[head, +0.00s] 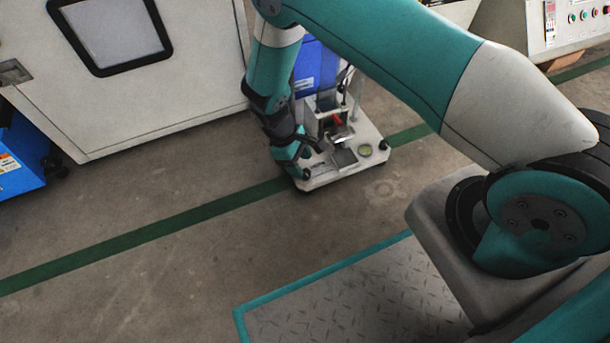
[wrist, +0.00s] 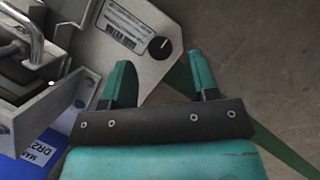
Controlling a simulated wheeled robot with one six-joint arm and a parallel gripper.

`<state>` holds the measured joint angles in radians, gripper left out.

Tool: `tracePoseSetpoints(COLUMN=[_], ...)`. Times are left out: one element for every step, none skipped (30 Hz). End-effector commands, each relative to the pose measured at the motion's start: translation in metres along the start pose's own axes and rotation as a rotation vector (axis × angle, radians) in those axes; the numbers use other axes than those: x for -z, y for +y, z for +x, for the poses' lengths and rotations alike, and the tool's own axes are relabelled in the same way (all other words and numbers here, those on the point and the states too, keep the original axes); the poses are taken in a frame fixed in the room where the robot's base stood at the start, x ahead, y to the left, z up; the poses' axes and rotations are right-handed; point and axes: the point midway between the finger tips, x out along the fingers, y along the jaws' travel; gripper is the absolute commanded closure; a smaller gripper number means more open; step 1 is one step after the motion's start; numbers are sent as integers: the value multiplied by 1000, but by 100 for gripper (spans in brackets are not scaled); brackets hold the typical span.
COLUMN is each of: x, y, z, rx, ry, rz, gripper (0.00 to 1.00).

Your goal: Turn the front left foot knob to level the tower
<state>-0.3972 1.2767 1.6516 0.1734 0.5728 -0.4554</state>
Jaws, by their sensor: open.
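The tower's white base plate (head: 350,170) stands on the floor in the head view, with a round green level (head: 366,150) on its top; the bubble is too small to read. One plate corner (wrist: 130,42) fills the top of the wrist view, with a printed label and a black round foot knob (wrist: 160,48) with a pale mark line. My gripper (wrist: 161,62) is open and empty, its two teal fingers pointing at that corner. The knob lies between the fingertip lines, a little beyond the tips. I see no contact. In the head view my arm hides part of the plate's left side.
A white cabinet (head: 140,105) with a dark-framed window stands at the left, close behind my forearm. A blue machine (head: 15,150) is at the far left. A green floor line (head: 140,238) runs under the plate. The floor in front is clear.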

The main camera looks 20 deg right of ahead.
Motion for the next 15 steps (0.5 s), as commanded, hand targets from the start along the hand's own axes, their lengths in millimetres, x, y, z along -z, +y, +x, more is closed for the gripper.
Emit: tracePoseSetpoints(x=[2,1,1,1,1,1,1,1,1,0,0,0,0,0,0], y=[0,0,0,0,0,0,0,0,0,0,0,0,0,0,0], z=[14,19,24,27,30,32,34,36,37,38,38,38,38,38,38], rx=[1,1,1,1,1,0,0,0,0,0,0,0,0,0,0], ry=[-2,-1,-1,-1,-1,0,1,1,1,1,1,1,1,1,1], rz=[0,0,0,0,0,0,0,0,0,0,0,0,0,0,0], gripper=[46,46,46,46,46,46,46,46,46,46,46,46,46,46,46])
